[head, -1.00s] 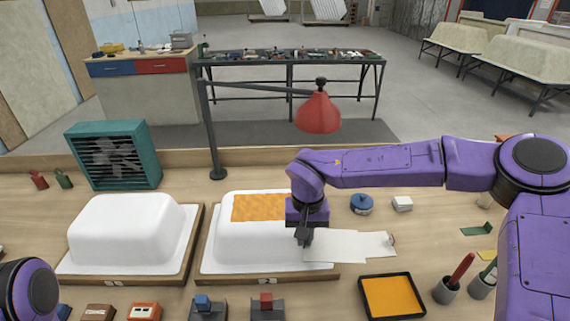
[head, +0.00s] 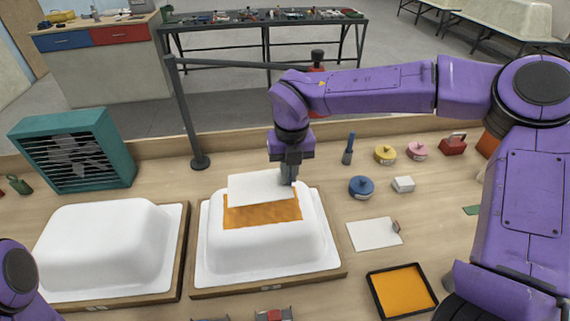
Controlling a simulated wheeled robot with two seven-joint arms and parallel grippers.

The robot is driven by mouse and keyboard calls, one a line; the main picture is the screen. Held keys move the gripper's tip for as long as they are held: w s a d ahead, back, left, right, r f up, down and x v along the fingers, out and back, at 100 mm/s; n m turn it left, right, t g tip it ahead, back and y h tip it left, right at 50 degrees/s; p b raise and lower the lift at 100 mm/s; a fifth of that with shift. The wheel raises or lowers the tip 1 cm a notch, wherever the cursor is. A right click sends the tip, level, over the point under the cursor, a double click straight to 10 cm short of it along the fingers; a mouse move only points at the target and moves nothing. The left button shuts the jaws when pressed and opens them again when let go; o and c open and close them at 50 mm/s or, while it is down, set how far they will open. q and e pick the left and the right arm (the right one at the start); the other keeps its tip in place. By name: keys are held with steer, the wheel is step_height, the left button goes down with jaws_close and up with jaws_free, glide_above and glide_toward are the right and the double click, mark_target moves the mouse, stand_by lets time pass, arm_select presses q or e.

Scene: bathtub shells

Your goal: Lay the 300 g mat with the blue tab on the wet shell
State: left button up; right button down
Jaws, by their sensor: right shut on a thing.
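My right gripper (head: 288,178) is shut on a white mat (head: 255,187) at the mat's right end. The mat is over the far part of the right-hand white shell (head: 262,245), across the back of the orange wet-looking patch (head: 265,211) on its top. I cannot tell whether the mat touches the shell. A small bluish spot shows at the gripped end, too small to be sure it is the tab. A second white mat (head: 373,234) lies on the table to the right of this shell, its tab end at the right. My left gripper is out of view.
A plain white shell (head: 100,245) stands on the left. An orange-filled tray (head: 402,291) is at front right.

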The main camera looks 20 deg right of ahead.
mark_target(288, 203)
steer(key=shift+s+r, duration=0.15)
steer(key=shift+s, duration=0.15)
steer(key=shift+w+y, duration=0.15)
steer(key=shift+y, duration=0.15)
step_height(288, 203, down, 7)
steer(key=b, duration=0.5)
steer(key=shift+r, duration=0.1)
steer(key=shift+f, duration=0.4)
steer(key=shift+f, duration=0.2)
steer(key=c, duration=0.7)
jaws_free()
steer(key=shift+o, duration=0.2)
steer(key=shift+r, duration=0.1)
